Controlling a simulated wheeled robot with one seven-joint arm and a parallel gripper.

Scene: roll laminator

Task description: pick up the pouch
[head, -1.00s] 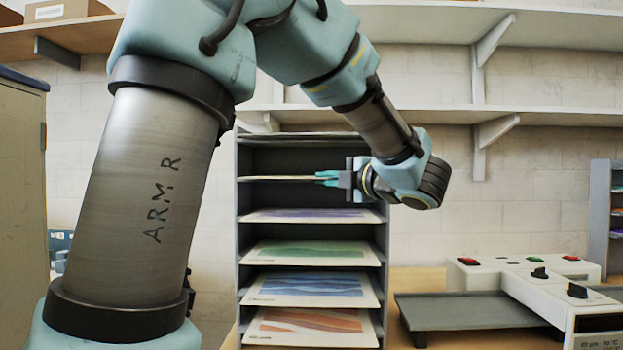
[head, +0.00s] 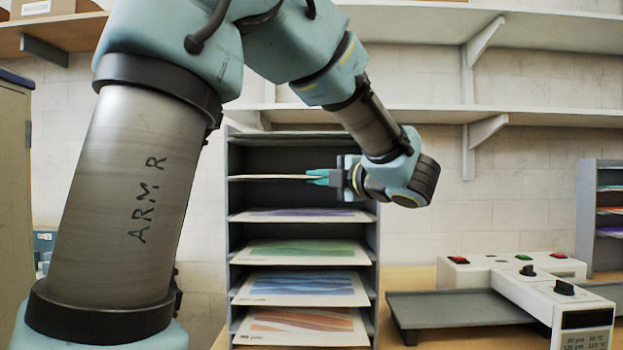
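A grey rack (head: 232,235) of open shelves stands in the middle, with flat pouches in its slots. A pale pouch (head: 265,177) in an upper slot shows almost edge-on as a thin yellowish strip. My gripper (head: 317,177) reaches in from the right, its teal fingertips at the right part of that pouch's front edge. The fingers look close together, one above the other, but I cannot tell whether they are closed on it. Lower slots hold a purple pouch (head: 300,213), a green pouch (head: 300,252), a blue pouch (head: 300,287) and an orange pouch (head: 300,325).
A white laminator (head: 540,295) with a dark grey tray (head: 440,308) stands at the right on the wooden table (head: 440,341). Another rack (head: 587,215) is at the far right. Wall shelves (head: 420,112) run behind my arm. A cabinet (head: 14,200) is at far left.

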